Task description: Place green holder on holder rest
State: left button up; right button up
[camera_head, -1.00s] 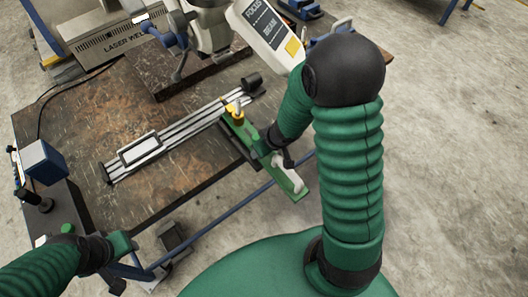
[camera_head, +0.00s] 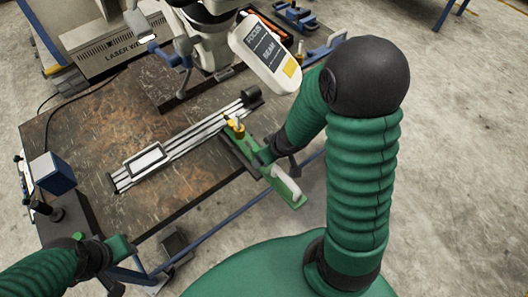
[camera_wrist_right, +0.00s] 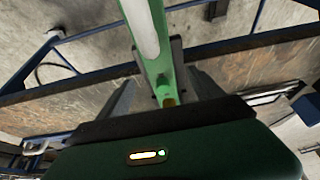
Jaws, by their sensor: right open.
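The green holder (camera_head: 290,199) is a long green bar with a white handle and a brass-coloured knob at its far end. It lies across the table's front right edge, its handle end jutting past the edge. A dark flat piece shows beside it at the edge; I cannot tell if this is the holder rest. My right gripper (camera_head: 268,160) is at the bar's middle. In the right wrist view, its open fingers (camera_wrist_right: 160,95) stand on either side of the green holder (camera_wrist_right: 166,72). My left gripper (camera_head: 125,248) is low at the left, away from the holder; its jaws are unclear.
A silver rail (camera_head: 190,143) lies on the worn table (camera_head: 85,140) left of the holder. A microscope-like machine and a white control panel (camera_head: 266,50) stand behind. A blue box (camera_head: 52,173) is at the table's left. Floor is open on the right.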

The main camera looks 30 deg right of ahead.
notch_tip(320, 180, up, 8)
jog(key=s+h+p, duration=0.2)
pick_arm(q)
jog(key=v, duration=0.3)
jog(key=shift+w+r, duration=0.3)
jog(key=shift+w, duration=0.05)
pick_arm(e)
jog(key=s+a+r+g+y, duration=0.1)
jog(key=s+a+r, duration=0.1)
jog(key=s+a, duration=0.2)
jog(key=a, duration=0.3)
jog(key=shift+s+a+r+m+g+y, duration=0.15)
jog(key=shift+s+a+m+g+y, duration=0.15)
jog(key=shift+a+m+g, duration=0.1)
pick_arm(q)
jog(key=shift+a, duration=0.1)
pick_arm(e)
jog(key=shift+a, duration=0.1)
